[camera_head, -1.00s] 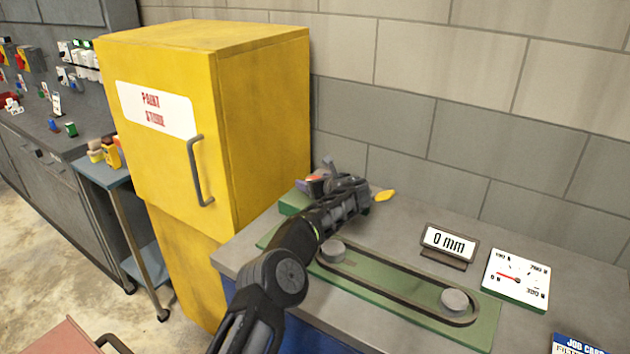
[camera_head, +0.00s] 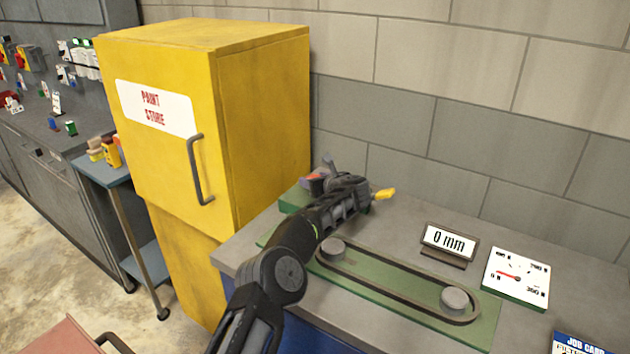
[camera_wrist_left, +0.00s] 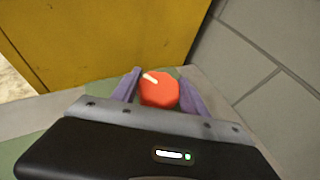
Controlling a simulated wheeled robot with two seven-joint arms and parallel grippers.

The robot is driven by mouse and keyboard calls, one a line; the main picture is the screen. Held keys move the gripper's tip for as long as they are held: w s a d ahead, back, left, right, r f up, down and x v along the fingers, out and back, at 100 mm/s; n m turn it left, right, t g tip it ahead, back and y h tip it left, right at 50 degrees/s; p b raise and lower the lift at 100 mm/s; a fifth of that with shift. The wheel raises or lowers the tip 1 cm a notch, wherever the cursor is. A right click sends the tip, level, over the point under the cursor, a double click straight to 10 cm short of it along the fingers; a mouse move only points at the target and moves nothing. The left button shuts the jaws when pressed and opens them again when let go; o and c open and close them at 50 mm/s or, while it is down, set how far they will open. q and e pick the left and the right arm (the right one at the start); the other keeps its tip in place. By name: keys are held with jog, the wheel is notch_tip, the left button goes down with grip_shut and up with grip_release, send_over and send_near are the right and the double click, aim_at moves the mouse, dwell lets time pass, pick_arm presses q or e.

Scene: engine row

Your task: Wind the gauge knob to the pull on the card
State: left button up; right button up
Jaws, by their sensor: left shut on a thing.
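My left gripper (camera_head: 318,182) reaches over the far left end of the bench. In the left wrist view its two purple fingers (camera_wrist_left: 158,90) stand either side of a red-orange knob (camera_wrist_left: 160,90) with a white mark on top, and are shut on it. In the head view only a little orange of the knob shows by the fingers. The white dial gauge (camera_head: 516,278) has a red needle pointing toward the low, left side. The job card (camera_head: 577,345) is cut off at the bottom right, so its pull cannot be read. My right gripper is out of view.
A green plate (camera_head: 400,302) carries a belt around two grey pulleys (camera_head: 455,299). A yellow paint store cabinet (camera_head: 262,120) stands close left of the gripper, and a block wall is behind.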

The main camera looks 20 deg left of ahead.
pick_arm(q)
jog(key=m+t+h+b, duration=0.1)
jog(key=b, duration=0.2)
jog(key=m+t+h+b, duration=0.1)
jog(key=m+b, duration=0.1)
jog(key=b, duration=0.2)
jog(key=shift+s+a+f+t+h, duration=0.1)
jog(key=shift+a+f+t+h, duration=0.1)
jog(key=shift+t+h, duration=0.2)
jog(key=shift+r+m+t+h, duration=0.3)
jog(key=shift+m+h, duration=0.2)
jog(key=shift+m, duration=0.2)
jog(key=shift+d+m+h, duration=0.25)
jog(key=shift+m+h, duration=0.15)
jog(key=o, duration=1.4)
jog(key=shift+c, duration=0.2)
jog(key=shift+s+d+r, duration=0.15)
jog(key=shift+s+d, duration=0.1)
jog(key=shift+s, duration=0.2)
jog(key=b+v, duration=0.2)
jog(key=v, duration=0.4)
jog(key=shift+s, duration=0.2)
